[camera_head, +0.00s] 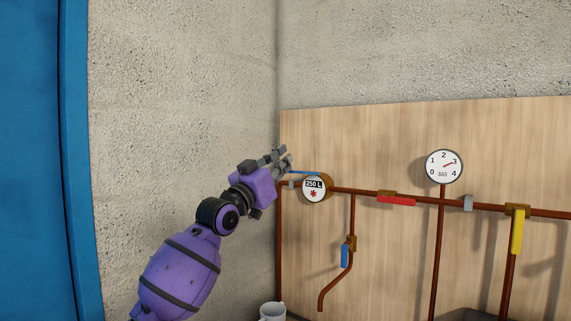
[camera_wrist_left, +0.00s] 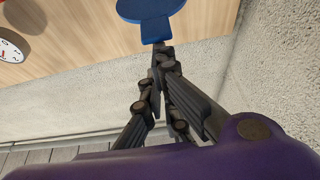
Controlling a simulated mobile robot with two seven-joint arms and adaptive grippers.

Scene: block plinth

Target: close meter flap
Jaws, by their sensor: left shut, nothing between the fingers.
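The water meter (camera_head: 314,190) is a round white dial in a brass body, reading 250 L with a red mark. Its blue flap (camera_head: 305,173) is raised, seen nearly edge-on above the dial, so the face is uncovered. In the left wrist view the flap (camera_wrist_left: 150,9) is a blue disc with a short tab, cut off by the top edge. My left gripper (camera_head: 284,158) is shut and empty, just left of the flap. In the wrist view its fingertips (camera_wrist_left: 160,52) are close to the tab; I cannot tell whether they touch. My right gripper is not in view.
Copper pipes (camera_head: 355,191) run across the wooden board (camera_head: 400,130), with a red valve handle (camera_head: 397,201), blue handle (camera_head: 345,256) and yellow handle (camera_head: 517,232). A pressure gauge (camera_head: 444,166) stands right. A concrete wall (camera_head: 180,120) is close left. A white mug (camera_head: 272,312) is below.

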